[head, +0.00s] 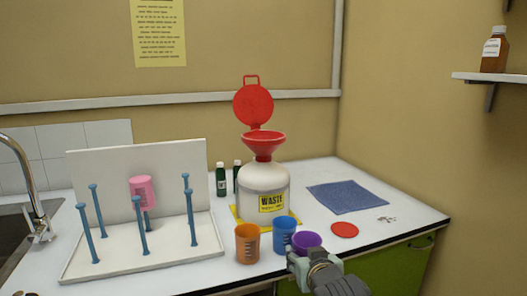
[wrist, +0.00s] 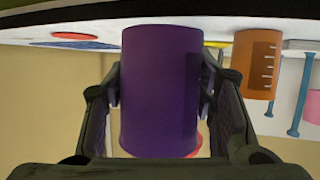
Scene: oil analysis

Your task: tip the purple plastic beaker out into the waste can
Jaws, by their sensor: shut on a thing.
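The purple beaker (head: 307,242) is near the front edge of the counter in the head view, with its open rim up. My gripper (head: 303,262) is shut on it from the front. In the wrist view, which shows the scene upside down, the purple beaker (wrist: 160,90) fills the space between the two fingers of my gripper (wrist: 160,100). I cannot tell whether its base touches the counter. The waste can (head: 262,184) is a pale jug behind and left of the beaker. A red funnel (head: 263,145) sits in its mouth, with its red lid (head: 253,105) raised.
A blue beaker (head: 284,235) stands close left of the purple one, and an orange beaker (head: 247,243) further left. A peg rack (head: 140,215) holds a pink beaker (head: 143,190). A red disc (head: 344,230) and blue mat (head: 347,197) lie right. Dark bottles (head: 221,180) stand behind.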

